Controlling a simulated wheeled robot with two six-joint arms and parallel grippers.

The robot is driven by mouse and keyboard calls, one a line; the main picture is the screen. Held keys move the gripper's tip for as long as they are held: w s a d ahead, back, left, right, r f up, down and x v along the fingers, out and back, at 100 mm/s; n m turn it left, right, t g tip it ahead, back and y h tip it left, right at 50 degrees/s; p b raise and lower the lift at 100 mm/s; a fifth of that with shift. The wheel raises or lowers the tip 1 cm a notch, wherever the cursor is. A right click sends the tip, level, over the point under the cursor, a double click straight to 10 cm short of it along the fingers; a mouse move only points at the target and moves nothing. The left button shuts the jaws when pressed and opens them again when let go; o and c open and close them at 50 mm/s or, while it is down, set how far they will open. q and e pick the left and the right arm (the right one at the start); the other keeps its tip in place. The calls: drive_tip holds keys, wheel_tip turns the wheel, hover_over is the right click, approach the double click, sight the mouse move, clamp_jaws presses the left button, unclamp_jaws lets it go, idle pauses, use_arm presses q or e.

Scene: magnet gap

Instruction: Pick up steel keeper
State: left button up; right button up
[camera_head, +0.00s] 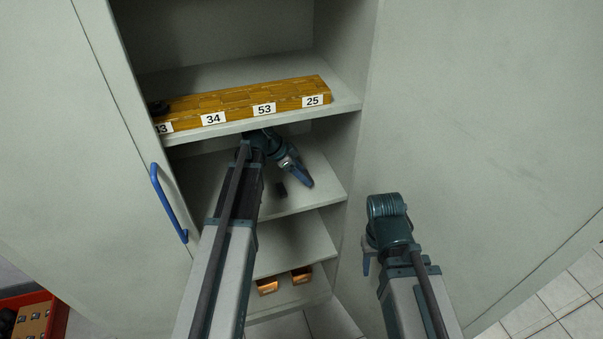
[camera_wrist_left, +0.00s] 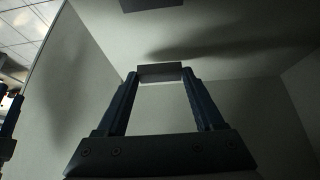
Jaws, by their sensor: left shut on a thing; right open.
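A small grey bar that looks like the steel keeper (camera_wrist_left: 160,72) is held between the two fingertips of my left gripper (camera_wrist_left: 160,76) in the left wrist view. In the head view my left gripper (camera_head: 300,175) reaches into the cabinet, over the shelf below the top one. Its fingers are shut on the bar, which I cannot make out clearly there. A small dark block (camera_head: 281,189) shows beside the fingers, near that shelf. A dark block (camera_wrist_left: 150,4) is also cut off by the top edge of the wrist view. My right gripper (camera_head: 367,259) is open, outside the cabinet.
A wooden tray (camera_head: 236,105) with number labels stands on the upper shelf, above my left arm. Copper-coloured blocks (camera_head: 267,286) sit on the bottom shelf. The cabinet door with a blue handle (camera_head: 168,203) is at the left. A red crate (camera_head: 58,318) is on the floor.

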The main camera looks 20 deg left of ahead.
use_arm(q)
drive_tip(key=s+d+r, duration=0.1)
drive_tip(key=s+d, duration=0.1)
drive_tip(key=s, duration=0.5)
drive_tip(key=s+d, duration=0.3)
drive_tip(key=s, duration=0.5)
drive_tip(key=shift+d+r+p, duration=0.2)
drive_tip(key=shift+r+p, duration=0.2)
drive_tip(key=shift+p, duration=0.05)
